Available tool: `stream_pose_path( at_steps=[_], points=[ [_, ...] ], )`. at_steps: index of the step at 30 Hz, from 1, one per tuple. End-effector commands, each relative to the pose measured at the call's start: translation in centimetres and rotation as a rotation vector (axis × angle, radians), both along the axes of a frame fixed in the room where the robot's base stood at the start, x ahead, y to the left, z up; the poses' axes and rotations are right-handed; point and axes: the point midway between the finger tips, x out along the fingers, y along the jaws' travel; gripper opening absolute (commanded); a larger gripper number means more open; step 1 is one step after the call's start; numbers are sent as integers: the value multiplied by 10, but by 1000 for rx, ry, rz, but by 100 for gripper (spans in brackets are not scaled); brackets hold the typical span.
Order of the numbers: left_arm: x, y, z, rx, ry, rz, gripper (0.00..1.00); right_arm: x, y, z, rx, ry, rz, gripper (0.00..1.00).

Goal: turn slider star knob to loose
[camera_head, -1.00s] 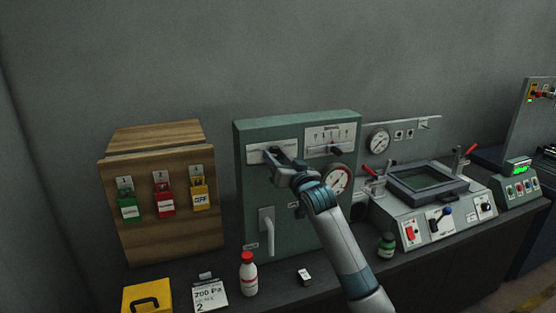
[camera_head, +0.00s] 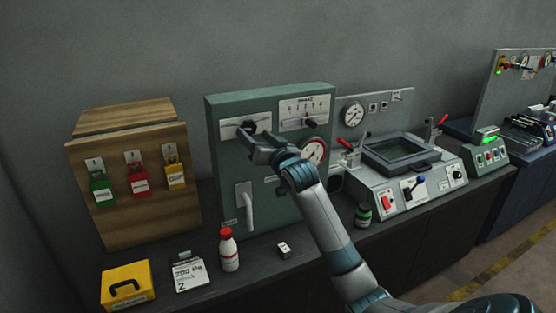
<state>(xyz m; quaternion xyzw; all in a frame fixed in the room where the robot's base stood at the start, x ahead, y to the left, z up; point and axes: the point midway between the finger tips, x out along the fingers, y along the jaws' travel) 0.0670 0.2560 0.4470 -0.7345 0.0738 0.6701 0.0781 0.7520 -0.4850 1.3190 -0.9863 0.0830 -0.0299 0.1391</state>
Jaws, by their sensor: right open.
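A green panel box (camera_head: 222,180) stands on the bench, with a white slider plate (camera_head: 230,132) at its upper left. A small dark knob (camera_head: 247,126) sits on that plate; it looks like the slider star knob, but its shape is too small to make out. My right gripper (camera_head: 250,138) is open at the knob, just below it and partly covering the plate. I cannot tell whether its fingers touch the knob or stand around it. My left gripper is not in view.
A grey handle (camera_head: 248,208) juts out below. A wooden cabinet (camera_head: 130,210) stands left. A white bottle (camera_head: 229,250) and a yellow box (camera_head: 127,284) stand in front.

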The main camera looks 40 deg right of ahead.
Motion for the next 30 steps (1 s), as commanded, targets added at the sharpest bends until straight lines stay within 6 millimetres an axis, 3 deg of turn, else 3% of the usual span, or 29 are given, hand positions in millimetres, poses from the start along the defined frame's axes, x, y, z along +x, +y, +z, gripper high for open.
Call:
stream_pose_path(
  at_steps=[21,30],
  points=[
    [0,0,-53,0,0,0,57,-124,22,-7,-2,-2,0,58],
    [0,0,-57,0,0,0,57,-143,25,-5,-1,-2,-1,58]
  ],
)
